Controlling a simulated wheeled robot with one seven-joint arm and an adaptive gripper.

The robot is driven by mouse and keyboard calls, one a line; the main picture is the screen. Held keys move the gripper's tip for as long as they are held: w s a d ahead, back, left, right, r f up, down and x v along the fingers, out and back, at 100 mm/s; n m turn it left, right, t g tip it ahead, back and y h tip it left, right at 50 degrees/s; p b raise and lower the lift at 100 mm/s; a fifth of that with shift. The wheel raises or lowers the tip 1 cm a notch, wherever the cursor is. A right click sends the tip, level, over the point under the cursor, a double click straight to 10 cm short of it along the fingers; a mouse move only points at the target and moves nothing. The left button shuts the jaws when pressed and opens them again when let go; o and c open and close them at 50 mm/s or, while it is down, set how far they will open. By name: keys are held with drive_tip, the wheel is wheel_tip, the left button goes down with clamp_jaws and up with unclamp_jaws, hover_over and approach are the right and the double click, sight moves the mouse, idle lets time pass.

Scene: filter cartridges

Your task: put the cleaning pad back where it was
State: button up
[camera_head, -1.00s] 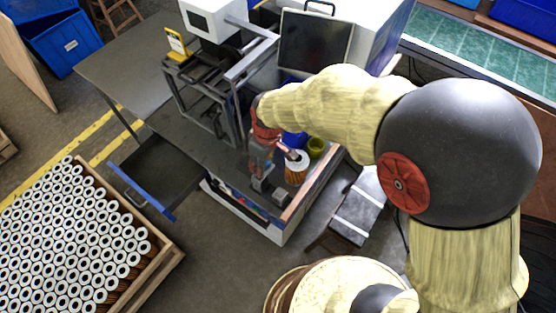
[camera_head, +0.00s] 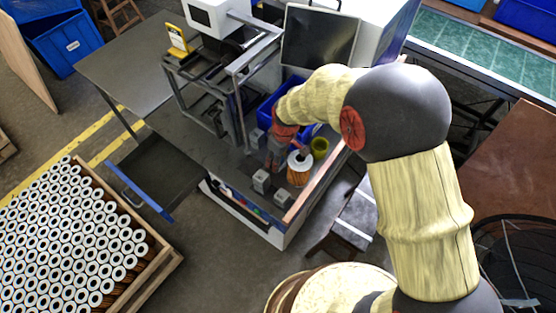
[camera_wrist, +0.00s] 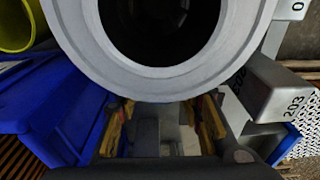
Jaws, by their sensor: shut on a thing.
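My gripper (camera_head: 274,160) reaches down over the bench, just left of an upright filter cartridge (camera_head: 299,175) with a white top ring and orange pleats. In the wrist view the cartridge's white ring (camera_wrist: 80,45) fills the top and hides my fingertips. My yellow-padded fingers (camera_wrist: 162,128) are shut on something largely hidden. A little grey shows between them. It is most likely the cleaning pad, but I cannot make out its shape, or whether it touches the bench.
Grey blocks (camera_head: 261,181) stand in front of my gripper; one is marked 203 (camera_wrist: 285,92). An open drawer (camera_head: 155,175) and a crate of cartridges (camera_head: 160,262) lie to the left.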

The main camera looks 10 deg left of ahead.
drive_tip(key=shift+f, duration=0.1)
drive_tip(key=o, duration=1.3)
